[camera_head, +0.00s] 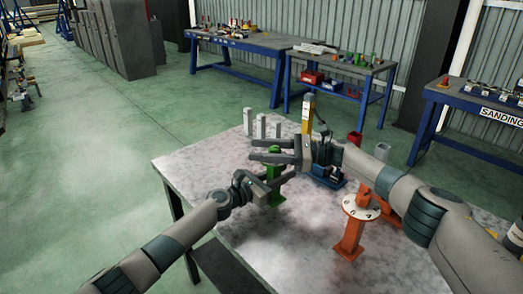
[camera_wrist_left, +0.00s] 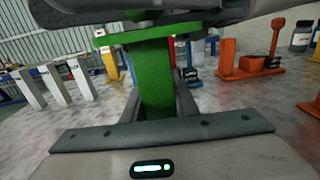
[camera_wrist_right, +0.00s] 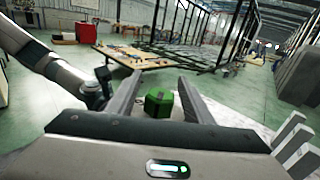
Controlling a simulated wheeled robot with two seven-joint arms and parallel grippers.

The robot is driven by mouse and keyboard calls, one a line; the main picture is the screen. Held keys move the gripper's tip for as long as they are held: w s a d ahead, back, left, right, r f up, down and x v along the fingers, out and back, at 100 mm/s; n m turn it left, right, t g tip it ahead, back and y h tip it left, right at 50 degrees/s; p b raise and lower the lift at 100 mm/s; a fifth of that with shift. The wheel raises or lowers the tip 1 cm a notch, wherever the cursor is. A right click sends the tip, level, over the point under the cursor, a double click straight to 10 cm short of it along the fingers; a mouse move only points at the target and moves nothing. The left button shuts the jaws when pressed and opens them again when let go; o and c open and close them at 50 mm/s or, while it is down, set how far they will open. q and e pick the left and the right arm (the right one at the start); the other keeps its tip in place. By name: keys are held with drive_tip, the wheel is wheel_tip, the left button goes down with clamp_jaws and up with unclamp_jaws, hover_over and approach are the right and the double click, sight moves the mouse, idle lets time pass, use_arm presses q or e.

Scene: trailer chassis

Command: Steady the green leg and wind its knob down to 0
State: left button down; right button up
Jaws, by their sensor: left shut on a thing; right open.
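The green leg (camera_head: 278,198) stands upright on the grey metal table (camera_head: 215,160); its post and green disc also show in the left wrist view (camera_wrist_left: 155,75). My left gripper (camera_head: 282,180) is shut on the post below the disc, one finger on each side. My right gripper (camera_head: 256,150) is open at the top of the leg. In the right wrist view the green knob (camera_wrist_right: 160,103) shows between its spread fingers, apart from both. The right gripper hides most of the disc, so I cannot read its setting.
An orange leg with a white numbered dial (camera_head: 361,207) stands front right. A blue piece (camera_head: 328,178) and a yellow post (camera_head: 307,115) stand behind the green leg. White upright blocks (camera_head: 261,126) stand at the back edge. The table's left part is clear.

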drive_tip(key=shift+d, duration=0.1)
drive_tip(key=d, duration=1.2)
drive_tip(key=shift+s, duration=0.25)
drive_tip(key=shift+a+r+m, duration=0.1)
drive_tip(key=shift+m, duration=0.2)
drive_tip(key=s+n+t, duration=0.1)
drive_tip(key=n+t, duration=0.1)
drive_tip(key=n, duration=0.9)
drive_tip(key=n+t, duration=0.2)
drive_tip(key=n, duration=0.9)
drive_tip(key=s+n+t+h, duration=0.1)
drive_tip(key=n, duration=0.9)
drive_tip(key=shift+s+a+r+n+t, duration=0.15)
drive_tip(key=shift+s+a+n+t, duration=0.15)
drive_tip(key=shift+n+t, duration=0.1)
drive_tip(key=shift+a, duration=0.1)
